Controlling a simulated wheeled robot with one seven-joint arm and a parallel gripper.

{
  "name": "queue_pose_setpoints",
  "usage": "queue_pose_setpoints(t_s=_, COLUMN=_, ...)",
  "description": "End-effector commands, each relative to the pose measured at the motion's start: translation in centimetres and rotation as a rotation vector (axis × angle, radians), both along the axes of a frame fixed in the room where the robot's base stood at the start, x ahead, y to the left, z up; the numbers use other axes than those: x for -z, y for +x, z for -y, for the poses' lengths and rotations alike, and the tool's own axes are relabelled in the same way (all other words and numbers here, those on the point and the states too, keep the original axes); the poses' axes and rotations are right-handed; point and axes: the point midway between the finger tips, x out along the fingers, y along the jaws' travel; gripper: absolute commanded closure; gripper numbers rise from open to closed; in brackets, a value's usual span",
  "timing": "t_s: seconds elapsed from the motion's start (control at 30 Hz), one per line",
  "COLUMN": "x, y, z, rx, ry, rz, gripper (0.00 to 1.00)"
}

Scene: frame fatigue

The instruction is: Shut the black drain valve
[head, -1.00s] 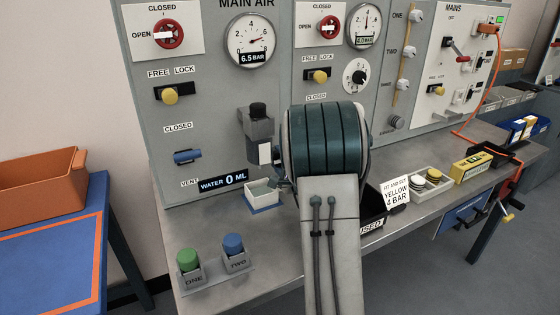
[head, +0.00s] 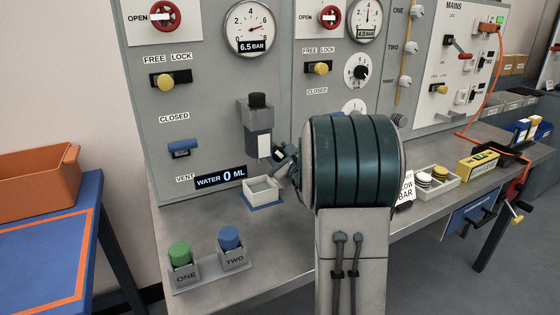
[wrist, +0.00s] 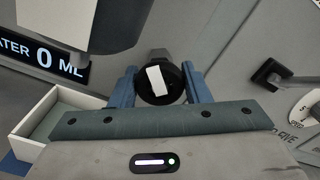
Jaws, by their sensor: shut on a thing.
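The black drain valve (wrist: 174,92) shows in the wrist view as a round black knob with a white bar, which is slightly tilted. My gripper (wrist: 160,76) has its two blue fingers on either side of this knob, shut on it. In the head view my gripper (head: 281,156) is at the panel, just right of the grey filter unit (head: 258,124), and my wrist hides most of it.
A small white tray (head: 260,203) stands on the bench below the filter, close to my gripper.

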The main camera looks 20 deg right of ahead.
Motion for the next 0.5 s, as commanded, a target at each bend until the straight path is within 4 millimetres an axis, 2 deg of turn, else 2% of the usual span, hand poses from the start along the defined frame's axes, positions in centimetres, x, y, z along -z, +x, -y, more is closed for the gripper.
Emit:
queue_pose_setpoints(t_s=0.2, x=0.26, y=-0.06, z=0.1, rx=0.001, ry=0.191, rz=-0.009, gripper=0.8)
queue_pose_setpoints(t_s=0.5, x=0.24, y=-0.05, z=0.06, rx=0.002, ry=0.383, rz=-0.017, gripper=0.8)
